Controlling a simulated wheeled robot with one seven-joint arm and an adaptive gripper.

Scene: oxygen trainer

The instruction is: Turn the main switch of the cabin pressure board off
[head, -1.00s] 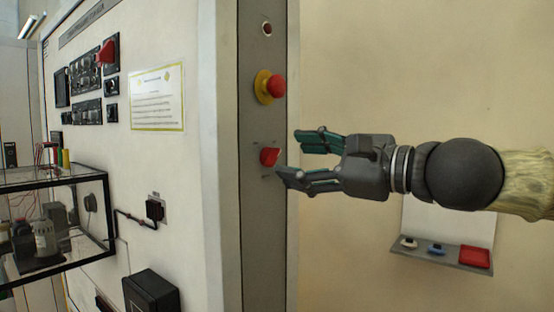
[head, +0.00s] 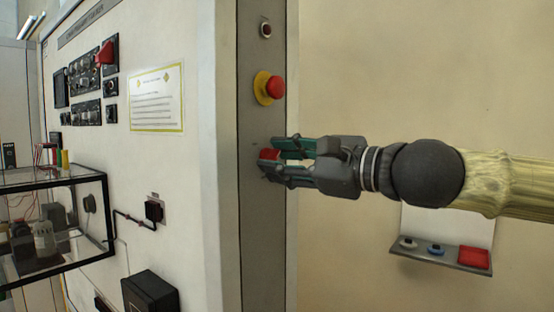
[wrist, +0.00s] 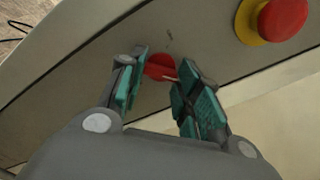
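The red main switch (head: 268,154) is a small rotary knob on the narrow grey side strip (head: 262,225) of the cabinet, below the red emergency button. In the wrist view the red knob (wrist: 160,66) sits between my fingertips, with a pale mark on its face. My gripper (head: 276,163) reaches in from the right, its teal-padded fingers on either side of the knob. In the wrist view my gripper (wrist: 160,78) has its fingers apart, and I cannot tell whether either one touches the knob. The fingers partly hide the knob in the head view.
A red mushroom button on a yellow base (head: 270,87) is just above my gripper, with a dark round fitting (head: 266,30) higher up. A small shelf (head: 440,254) with coloured items is on the wall at lower right. A glass case (head: 50,225) stands at left.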

